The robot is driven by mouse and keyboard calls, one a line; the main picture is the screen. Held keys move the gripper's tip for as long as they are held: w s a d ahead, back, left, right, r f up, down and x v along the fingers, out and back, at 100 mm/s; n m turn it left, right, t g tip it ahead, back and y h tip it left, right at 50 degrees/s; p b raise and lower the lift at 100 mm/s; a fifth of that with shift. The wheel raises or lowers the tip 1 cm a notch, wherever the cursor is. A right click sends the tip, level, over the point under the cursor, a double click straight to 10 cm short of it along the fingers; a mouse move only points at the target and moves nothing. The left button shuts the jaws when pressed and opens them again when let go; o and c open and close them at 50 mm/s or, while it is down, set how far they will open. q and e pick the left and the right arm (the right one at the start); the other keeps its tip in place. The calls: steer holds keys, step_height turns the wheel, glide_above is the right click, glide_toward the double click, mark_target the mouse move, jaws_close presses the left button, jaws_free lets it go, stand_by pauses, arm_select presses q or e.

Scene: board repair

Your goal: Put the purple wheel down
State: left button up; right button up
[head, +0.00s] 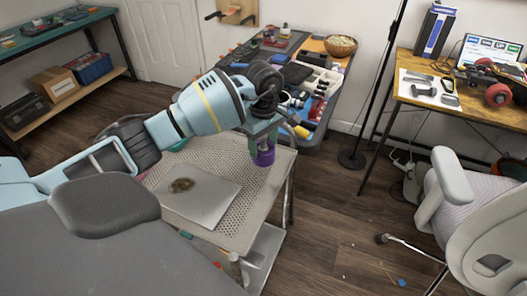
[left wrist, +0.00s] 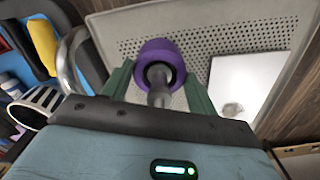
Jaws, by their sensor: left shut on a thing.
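The purple wheel (head: 264,157) is in my left gripper (head: 264,136), over the right end of a perforated metal table (head: 238,212) in the head view. In the left wrist view the wheel (left wrist: 161,62) sits between the two green fingers of the left gripper (left wrist: 160,85), with its grey shaft toward the camera. The left gripper is shut on it. I cannot tell whether the wheel's underside touches the table. My right gripper is not in view.
A flat grey plate (head: 201,198) with a brown stain lies on the table, left of the wheel. A cluttered tool cart (head: 322,118) stands behind. An office chair (head: 470,215) is at the right. The perforated surface around the wheel looks clear.

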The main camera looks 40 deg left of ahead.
mark_target(263, 148)
arm_select(q)
steer(key=shift+f, duration=1.6)
steer(key=shift+f, duration=0.2)
steer(key=o, duration=1.2)
steer(key=shift+s, duration=0.1)
steer(key=shift+c, duration=0.2)
step_height(263, 148, up, 12)
steer(key=shift+r, duration=0.15)
